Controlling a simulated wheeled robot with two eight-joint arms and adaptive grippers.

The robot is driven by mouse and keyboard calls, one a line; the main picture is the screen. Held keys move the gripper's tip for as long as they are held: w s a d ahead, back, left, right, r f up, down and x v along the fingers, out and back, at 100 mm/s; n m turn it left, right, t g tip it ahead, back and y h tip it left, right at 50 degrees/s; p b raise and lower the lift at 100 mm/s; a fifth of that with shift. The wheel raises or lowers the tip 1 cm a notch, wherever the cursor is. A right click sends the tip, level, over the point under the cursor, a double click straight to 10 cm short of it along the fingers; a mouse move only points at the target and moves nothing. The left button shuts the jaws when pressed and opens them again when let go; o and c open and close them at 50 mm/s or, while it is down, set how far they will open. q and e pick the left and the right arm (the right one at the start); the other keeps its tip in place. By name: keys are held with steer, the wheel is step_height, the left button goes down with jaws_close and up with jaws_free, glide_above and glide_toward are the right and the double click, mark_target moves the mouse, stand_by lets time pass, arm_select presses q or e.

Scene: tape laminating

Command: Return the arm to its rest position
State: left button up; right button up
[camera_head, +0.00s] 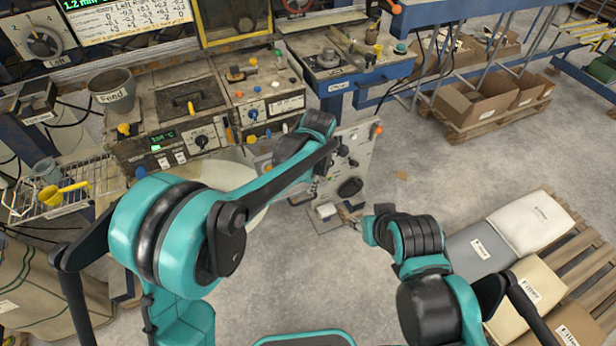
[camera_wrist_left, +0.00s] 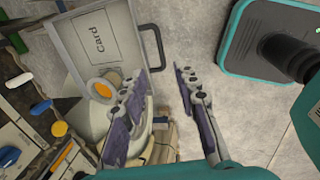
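My left arm comes in from the left in the head view and reaches over the floor beside the workbench. Its gripper (camera_head: 342,154) is small there, in front of a pale panel. In the left wrist view my left gripper (camera_wrist_left: 160,75) is open, with its two fingers apart and nothing between them. My right arm is folded at the lower right of the head view. Its gripper does not show.
The workbench has a Feed cup (camera_head: 113,92) and a control box (camera_head: 180,125). A wire basket (camera_head: 65,190) is at the left. Labelled sacks (camera_head: 530,222) lie on a pallet at the right. Cardboard boxes (camera_head: 475,103) stand behind. The middle floor is mostly clear.

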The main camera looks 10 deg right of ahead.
arm_select(q)
steer(key=s+a+r+m+t, duration=0.1)
steer(key=s+a+r+m, duration=0.3)
steer(key=a+r+m, duration=0.4)
steer(key=s+a+m+t, duration=0.4)
steer(key=s+a+m, duration=0.9)
steer(key=s+a, duration=0.3)
steer(key=shift+a+r+m+h, duration=0.15)
steer(key=shift+r+m+h, duration=0.15)
steer(key=shift+r+m, duration=0.15)
